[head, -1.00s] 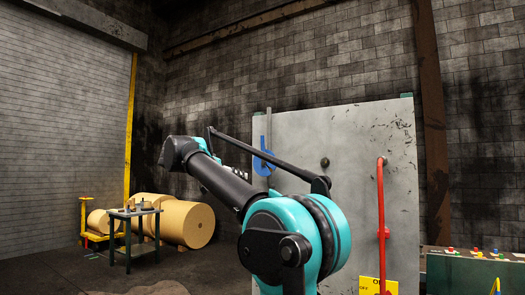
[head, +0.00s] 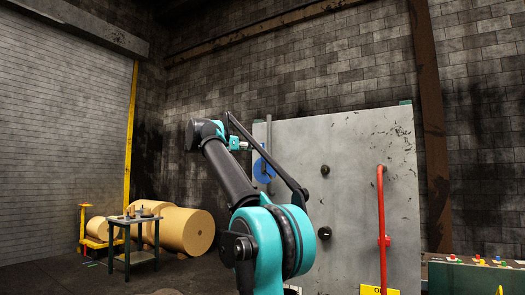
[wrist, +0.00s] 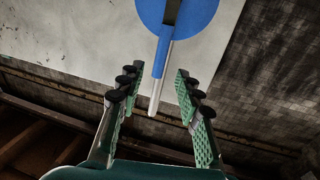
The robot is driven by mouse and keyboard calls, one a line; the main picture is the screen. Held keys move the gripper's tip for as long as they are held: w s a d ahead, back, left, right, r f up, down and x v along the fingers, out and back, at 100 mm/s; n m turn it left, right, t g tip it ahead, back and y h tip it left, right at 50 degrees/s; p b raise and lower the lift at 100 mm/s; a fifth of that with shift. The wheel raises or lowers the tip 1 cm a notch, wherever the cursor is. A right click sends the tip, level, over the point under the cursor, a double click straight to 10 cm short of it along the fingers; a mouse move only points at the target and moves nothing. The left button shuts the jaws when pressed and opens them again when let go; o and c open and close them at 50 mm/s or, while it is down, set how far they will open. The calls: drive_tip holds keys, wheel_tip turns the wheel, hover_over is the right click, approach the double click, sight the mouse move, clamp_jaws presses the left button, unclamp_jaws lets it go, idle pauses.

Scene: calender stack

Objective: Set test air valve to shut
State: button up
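A blue disc (head: 263,171) with a lever is mounted on the left part of the grey panel, partly behind my arm. No readable label marks it as the test air valve. In the wrist view, the disc (wrist: 176,12) is at the top, and its blue lever (wrist: 161,57) with a pale tip points down the picture. My gripper (wrist: 159,76) is open, with its green-padded fingers on either side of the lever in the picture. Neither finger visibly touches it; the depth is unclear. In the head view, my gripper (head: 238,145) is small, just left of the disc.
The grey panel (head: 345,150) carries black knobs (head: 325,170) and a red vertical pipe (head: 381,215). A partly cut-off yellow label (head: 376,290) is below. A console with coloured buttons (head: 478,262) is at lower right. A small table (head: 140,218) and paper rolls (head: 186,230) stand left.

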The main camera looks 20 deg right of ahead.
sight(263, 163)
drive_tip(key=x, duration=0.6)
drive_tip(key=shift+w+d, duration=0.15)
drive_tip(key=shift+d, duration=0.25)
drive_tip(key=shift+c, duration=0.6)
clamp_jaws()
